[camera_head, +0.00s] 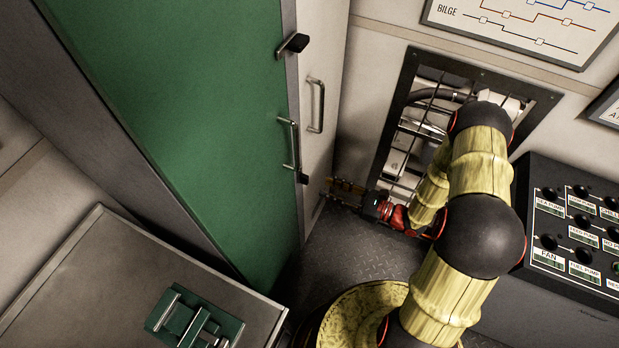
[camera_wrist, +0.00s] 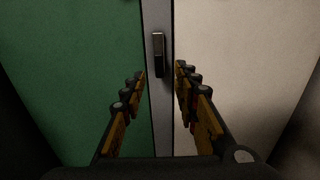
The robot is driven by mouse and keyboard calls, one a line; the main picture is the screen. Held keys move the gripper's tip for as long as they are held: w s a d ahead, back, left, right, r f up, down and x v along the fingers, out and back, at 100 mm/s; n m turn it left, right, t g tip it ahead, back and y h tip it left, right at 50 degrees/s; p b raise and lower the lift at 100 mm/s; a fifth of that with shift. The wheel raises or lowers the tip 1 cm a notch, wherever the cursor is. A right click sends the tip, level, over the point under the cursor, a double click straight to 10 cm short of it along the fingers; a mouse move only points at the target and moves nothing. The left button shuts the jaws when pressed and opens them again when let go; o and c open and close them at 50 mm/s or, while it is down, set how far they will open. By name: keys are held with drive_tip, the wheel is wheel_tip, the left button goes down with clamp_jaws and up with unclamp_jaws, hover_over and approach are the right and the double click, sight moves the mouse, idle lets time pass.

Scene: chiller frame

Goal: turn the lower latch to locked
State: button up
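The lower latch (camera_head: 302,178) is a small dark lever low on the edge of the green door (camera_head: 190,110). In the wrist view the lower latch (camera_wrist: 158,55) stands upright on the grey strip between the green door and the pale panel. My gripper (camera_head: 329,187) is low beside the door edge, its fingers pointing at the latch. In the wrist view my gripper (camera_wrist: 161,73) is open, with one yellow-and-black finger on each side of the strip. The latch appears between and beyond the fingertips; I see no contact. The upper latch (camera_head: 293,44) is a dark lever higher on the door edge.
A bar handle (camera_head: 291,143) is on the green door, and another handle (camera_head: 317,105) is on the pale panel. A grey bench (camera_head: 95,270) with a green vise-like fixture (camera_head: 195,318) is at lower left. A black button panel (camera_head: 575,225) is at right. Dark floor lies below the gripper.

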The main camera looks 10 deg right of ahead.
sight(308, 180)
drive_tip(key=shift+b+x, duration=0.7)
drive_tip(key=shift+x, duration=3.15)
drive_tip(key=shift+c, duration=1.4)
clamp_jaws()
